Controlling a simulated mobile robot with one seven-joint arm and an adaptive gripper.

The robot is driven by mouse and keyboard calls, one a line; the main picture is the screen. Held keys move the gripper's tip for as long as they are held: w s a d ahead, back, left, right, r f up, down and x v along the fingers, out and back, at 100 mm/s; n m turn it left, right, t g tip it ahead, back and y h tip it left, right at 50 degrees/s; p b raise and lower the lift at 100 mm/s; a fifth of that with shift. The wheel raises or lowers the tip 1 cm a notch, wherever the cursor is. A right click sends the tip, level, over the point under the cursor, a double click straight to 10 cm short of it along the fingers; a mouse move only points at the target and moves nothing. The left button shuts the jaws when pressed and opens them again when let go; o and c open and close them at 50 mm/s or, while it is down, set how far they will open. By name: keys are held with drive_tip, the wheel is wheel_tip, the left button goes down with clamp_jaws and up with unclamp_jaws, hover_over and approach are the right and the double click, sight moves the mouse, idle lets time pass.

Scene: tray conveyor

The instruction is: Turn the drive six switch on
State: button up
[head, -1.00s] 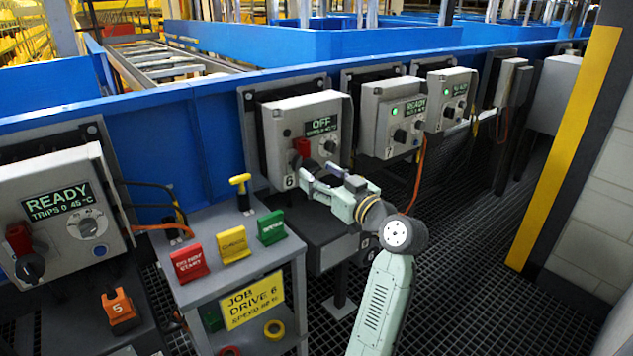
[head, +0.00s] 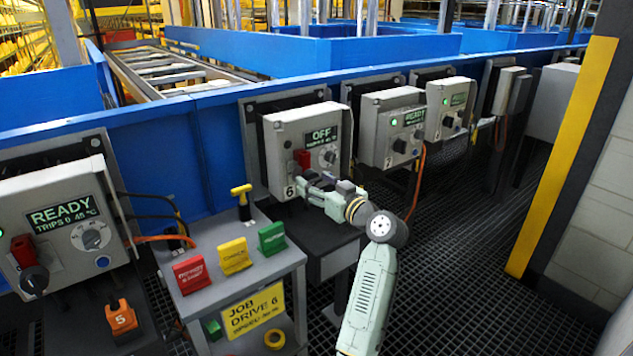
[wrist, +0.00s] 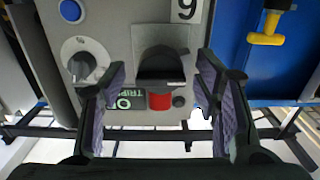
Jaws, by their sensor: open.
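The drive six box (head: 283,133) is grey, marked 6, and its display (head: 322,135) reads OFF. Its switch shows in the wrist view as a black handle (wrist: 160,66) with a red part (wrist: 159,101) beside it; the red part also shows in the head view (head: 303,158). My gripper (head: 304,183) is at the lower left of the box face. In the wrist view its open fingers (wrist: 161,72) stand either side of the switch, with gaps showing. The wrist picture is upside down. In the head view my gripper hides the black handle.
A grey dial (wrist: 85,62) and blue button (wrist: 70,11) are beside the switch. A stand (head: 240,270) holds red, yellow and green blocks, a yellow T-handle (head: 242,192) and a JOB DRIVE 6 card (head: 253,311). Other drive boxes (head: 392,128) show READY. A yellow post (head: 563,155) stands right.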

drive_tip(key=c, duration=1.1)
drive_tip(key=shift+c, duration=0.2)
drive_tip(key=shift+m, duration=0.3)
drive_tip(key=m+p, duration=0.1)
drive_tip(key=m, duration=0.2)
drive_tip(key=shift+a+m, duration=0.1)
drive_tip(key=shift+m, duration=0.3)
drive_tip(key=m+p, duration=0.2)
drive_tip(key=m, duration=0.2)
drive_tip(key=shift+r+m, duration=0.1)
drive_tip(key=shift+m, duration=0.2)
drive_tip(key=m+p, duration=0.4)
drive_tip(key=m, duration=0.1)
drive_tip(key=shift+r, duration=0.1)
drive_tip(key=shift+m+p, duration=1.3)
drive_tip(key=shift+m, duration=0.7)
